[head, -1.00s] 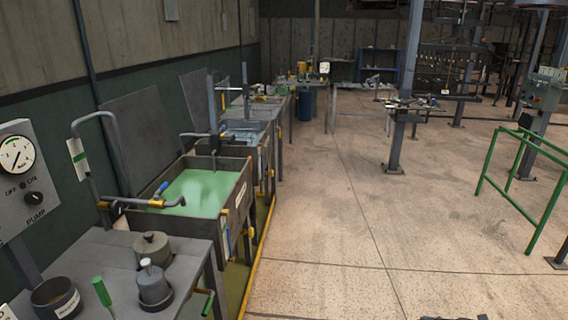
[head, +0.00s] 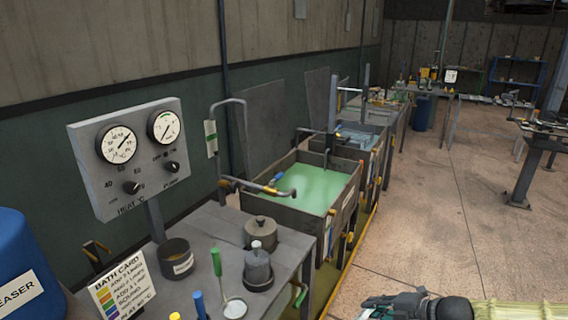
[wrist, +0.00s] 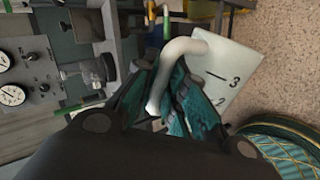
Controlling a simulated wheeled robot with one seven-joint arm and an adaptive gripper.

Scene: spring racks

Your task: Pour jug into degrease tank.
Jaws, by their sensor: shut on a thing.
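In the wrist view my gripper (wrist: 168,98) is shut on the curved white handle of a white jug (wrist: 228,80). In the head view my gripper (head: 385,308) is at the bottom edge, right of the benches; the jug does not show there.
A blue container (head: 25,265) stands left. A bent pipe (head: 258,187) reaches over the tank.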

